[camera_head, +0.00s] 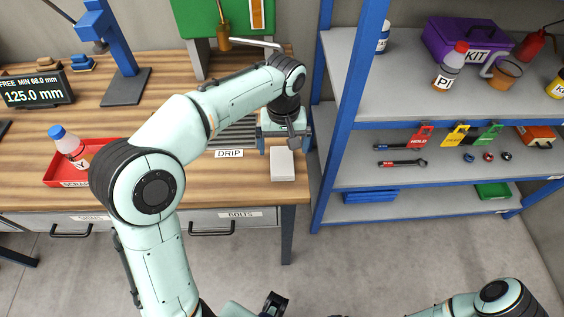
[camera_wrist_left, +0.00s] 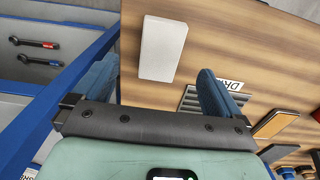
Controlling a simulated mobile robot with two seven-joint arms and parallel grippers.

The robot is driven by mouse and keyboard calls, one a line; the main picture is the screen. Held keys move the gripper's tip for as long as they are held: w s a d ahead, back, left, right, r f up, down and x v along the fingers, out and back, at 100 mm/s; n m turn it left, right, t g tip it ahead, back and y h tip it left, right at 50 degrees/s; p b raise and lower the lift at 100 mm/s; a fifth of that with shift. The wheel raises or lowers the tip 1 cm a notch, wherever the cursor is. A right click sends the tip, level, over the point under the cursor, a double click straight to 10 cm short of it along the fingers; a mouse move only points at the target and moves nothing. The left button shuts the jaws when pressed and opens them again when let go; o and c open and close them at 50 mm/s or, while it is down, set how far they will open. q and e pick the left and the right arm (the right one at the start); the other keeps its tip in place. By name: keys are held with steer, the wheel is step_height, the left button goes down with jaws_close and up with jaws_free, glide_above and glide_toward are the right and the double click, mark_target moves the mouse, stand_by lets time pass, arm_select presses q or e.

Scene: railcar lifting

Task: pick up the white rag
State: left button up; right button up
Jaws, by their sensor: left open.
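The white rag (camera_head: 282,164) is a flat, pale rectangle lying on the wooden bench top near its right front corner. It also shows in the left wrist view (camera_wrist_left: 162,48), in front of the fingers. My left gripper (camera_head: 284,142) is open and empty, pointing down just behind the rag in the head view. Its two blue fingers (camera_wrist_left: 156,72) stand apart in the left wrist view, with the rag ahead of the gap and not between them. My right arm shows only in part at the bottom of the head view, and its jaws cannot be made out.
A grey slatted drip tray labelled DRIP (camera_head: 229,153) lies left of the rag. A red tray (camera_head: 60,181) with a blue-capped bottle is at the bench's left. A blue-framed shelf unit (camera_head: 340,120) stands close to the bench's right edge. The bench front between tray and rag is clear.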

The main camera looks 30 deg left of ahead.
mark_target(282, 160)
arm_select(q)
steer(key=f, duration=0.8)
steer(key=shift+w+a+b, duration=0.35)
steer(key=shift+w+b, duration=0.05)
arm_select(e)
steer(key=shift+s+a+f, duration=0.1)
steer(key=shift+f, duration=0.4)
arm_select(q)
steer(key=c, duration=1.2)
steer(key=shift+r, duration=0.1)
step_height(282, 160, up, 20)
steer(key=p, duration=0.4)
arm_select(e)
steer(key=r, duration=0.1)
steer(key=w+r, duration=0.1)
steer(key=r, duration=0.1)
steer(key=w+r, duration=0.1)
steer(key=shift+w+r, duration=0.25)
steer(key=shift+r, duration=0.15)
arm_select(q)
steer(key=shift+d, duration=0.1)
